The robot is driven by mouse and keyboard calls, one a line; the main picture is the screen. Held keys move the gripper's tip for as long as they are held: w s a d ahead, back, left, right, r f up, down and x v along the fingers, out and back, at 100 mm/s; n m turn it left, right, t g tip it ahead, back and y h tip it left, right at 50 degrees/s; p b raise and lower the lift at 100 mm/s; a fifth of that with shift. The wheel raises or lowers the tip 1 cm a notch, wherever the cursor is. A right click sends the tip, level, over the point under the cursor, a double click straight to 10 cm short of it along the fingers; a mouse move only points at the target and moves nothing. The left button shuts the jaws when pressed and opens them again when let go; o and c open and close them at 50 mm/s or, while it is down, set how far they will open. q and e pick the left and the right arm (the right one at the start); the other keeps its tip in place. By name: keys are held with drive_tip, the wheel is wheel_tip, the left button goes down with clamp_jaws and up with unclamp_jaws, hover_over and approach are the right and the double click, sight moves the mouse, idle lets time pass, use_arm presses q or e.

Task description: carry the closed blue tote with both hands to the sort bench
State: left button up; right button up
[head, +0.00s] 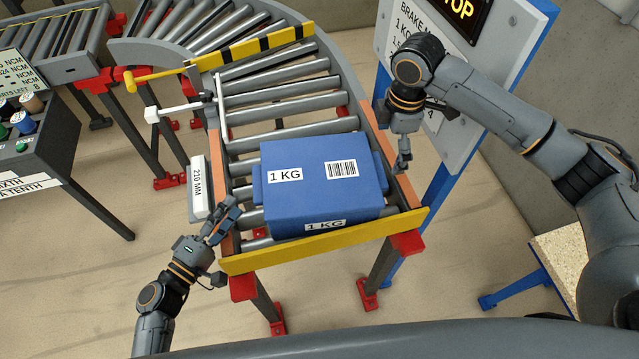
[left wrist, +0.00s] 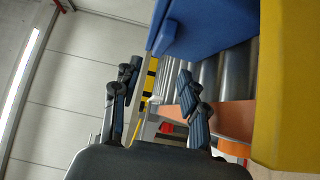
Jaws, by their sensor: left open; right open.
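The closed blue tote (head: 322,185) sits on the rollers at the near end of the conveyor, against the yellow end stop (head: 325,241). It bears "1 KG" labels and a barcode. My left gripper (head: 216,250) is open beside the conveyor's left rail, near the tote's near left corner and apart from it. The left wrist view shows its open, empty fingers (left wrist: 158,95) with the tote (left wrist: 205,28) beyond them. My right gripper (head: 402,160) is at the right rail, close to the tote's right side; its fingers are small here and contact cannot be told.
The roller conveyor (head: 275,95) curves away to the back left, with a yellow-black striped bar (head: 258,47) across it. A sign board (head: 470,70) on a blue post stands at the right. A speckled-top bench (head: 570,262) is at the lower right. A control box (head: 40,140) stands left.

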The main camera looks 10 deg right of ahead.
sight(253, 181)
use_arm(q)
drive_tip(key=x, duration=0.8)
drive_tip(key=shift+w+d, duration=0.15)
use_arm(e)
wheel_tip(253, 181, down, 8)
drive_tip(key=shift+w+a+f, duration=0.1)
drive_tip(key=shift+w+f, duration=0.05)
drive_tip(key=shift+f, duration=0.1)
use_arm(q)
drive_tip(key=shift+c, duration=0.3)
use_arm(e)
drive_tip(key=shift+c, duration=0.2)
use_arm(q)
drive_tip(key=c, duration=0.7)
use_arm(e)
drive_tip(key=c, duration=0.7)
use_arm(q)
clamp_jaws()
use_arm(e)
drive_tip(key=c, duration=0.7)
use_arm(q)
drive_tip(key=shift+r, duration=0.15)
use_arm(e)
drive_tip(key=shift+r, duration=0.1)
